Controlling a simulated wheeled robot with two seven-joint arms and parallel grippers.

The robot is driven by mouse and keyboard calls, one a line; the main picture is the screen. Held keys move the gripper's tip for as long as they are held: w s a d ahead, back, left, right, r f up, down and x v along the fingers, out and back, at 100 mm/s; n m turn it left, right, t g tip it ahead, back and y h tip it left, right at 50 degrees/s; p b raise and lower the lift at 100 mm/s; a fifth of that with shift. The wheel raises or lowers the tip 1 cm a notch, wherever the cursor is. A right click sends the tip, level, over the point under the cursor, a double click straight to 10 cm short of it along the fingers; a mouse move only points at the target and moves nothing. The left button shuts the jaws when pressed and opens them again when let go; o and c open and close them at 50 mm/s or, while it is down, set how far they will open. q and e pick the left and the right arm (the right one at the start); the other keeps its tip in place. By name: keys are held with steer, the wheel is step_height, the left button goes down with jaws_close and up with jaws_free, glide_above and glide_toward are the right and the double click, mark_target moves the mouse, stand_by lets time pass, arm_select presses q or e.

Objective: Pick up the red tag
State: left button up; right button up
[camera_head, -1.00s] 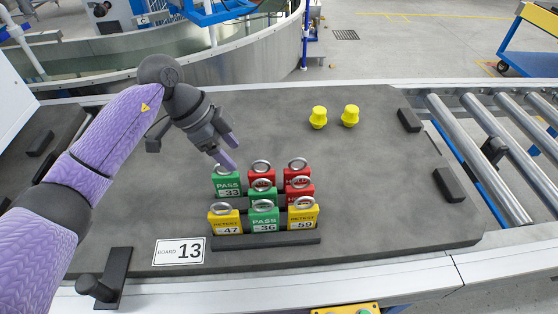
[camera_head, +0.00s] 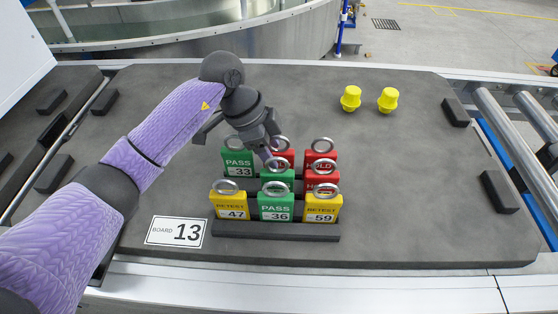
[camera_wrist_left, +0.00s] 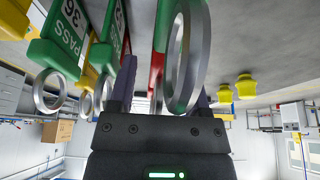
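Several padlock-shaped tags with metal rings stand in a dark stepped rack (camera_head: 275,232). Red tags show at the back middle (camera_head: 284,160), the back right, marked HOLD (camera_head: 318,160), and the right below it (camera_head: 321,181). My left gripper (camera_head: 270,152) is over the back row, at the back-middle red tag and beside the green PASS 33 tag (camera_head: 238,162); it partly hides the red one. In the left wrist view its fingers are apart, with a large metal ring (camera_wrist_left: 200,60) and green and red tag edges (camera_wrist_left: 156,66) between them in the picture. Contact cannot be told. My right gripper is out of view.
Yellow RETEST tags (camera_head: 229,207) and a green PASS 36 tag (camera_head: 275,208) fill the front row. Two yellow plugs (camera_head: 351,98) stand behind at the right. Dark blocks (camera_head: 455,112) sit near the board's edges. The board (camera_head: 410,190) is clear right of the rack.

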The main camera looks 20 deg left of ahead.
arm_select(q)
jaws_close()
